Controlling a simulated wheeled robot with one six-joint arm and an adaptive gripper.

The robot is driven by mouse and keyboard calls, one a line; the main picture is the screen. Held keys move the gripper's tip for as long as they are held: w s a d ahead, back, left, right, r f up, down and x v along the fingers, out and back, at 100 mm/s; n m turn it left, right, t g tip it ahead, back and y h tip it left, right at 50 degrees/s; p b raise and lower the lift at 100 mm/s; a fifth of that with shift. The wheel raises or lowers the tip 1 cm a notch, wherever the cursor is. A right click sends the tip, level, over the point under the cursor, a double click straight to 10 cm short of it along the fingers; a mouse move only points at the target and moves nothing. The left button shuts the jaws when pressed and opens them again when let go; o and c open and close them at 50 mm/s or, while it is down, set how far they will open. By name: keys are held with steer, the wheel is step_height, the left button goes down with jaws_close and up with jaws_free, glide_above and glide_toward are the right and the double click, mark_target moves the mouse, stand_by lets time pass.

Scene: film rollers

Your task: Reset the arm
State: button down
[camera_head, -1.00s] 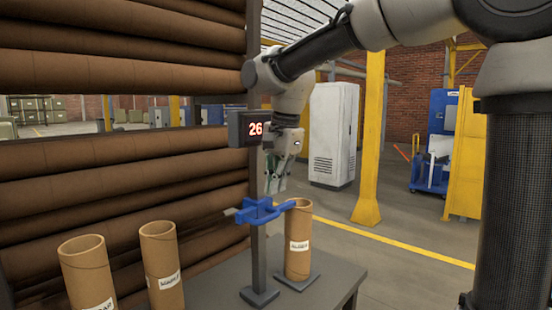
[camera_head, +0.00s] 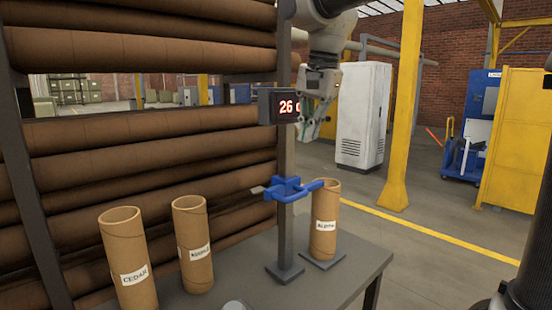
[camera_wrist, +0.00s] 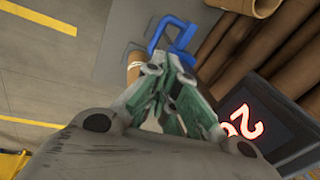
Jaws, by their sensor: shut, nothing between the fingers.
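My gripper (camera_head: 311,130) hangs beside the display, above and behind the blue clamp, in the head view. In the wrist view my gripper (camera_wrist: 172,75) has its green-grey fingers together with nothing between them. It is clear of the tubes and of the clamp. My arm comes down from the top of the head view, and its upper part is cut off by the picture's edge.
A display (camera_head: 286,106) reading 26 and a blue clamp (camera_head: 288,189) sit on a post. A tube labelled ALDER (camera_head: 325,220) stands by the clamp. A CEDAR tube (camera_head: 128,260) and another labelled tube (camera_head: 192,245) stand left on the grey table (camera_head: 345,275). Brown rolls fill the rack (camera_head: 140,170).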

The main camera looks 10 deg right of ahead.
steer(key=s+d+f+n+t, duration=0.1)
steer(key=s+d+f+n, duration=0.3)
steer(key=s+d+f, duration=0.3)
steer(key=s+d+f+n+t+h, duration=0.1)
steer(key=s+d+f+n, duration=0.3)
steer(key=s+d, duration=0.9)
step_height(320, 180, down, 4)
steer(key=shift+s+d+r+n, duration=0.15)
steer(key=shift+s+d+n, duration=0.2)
steer(key=shift+d, duration=0.45)
stand_by(0.6)
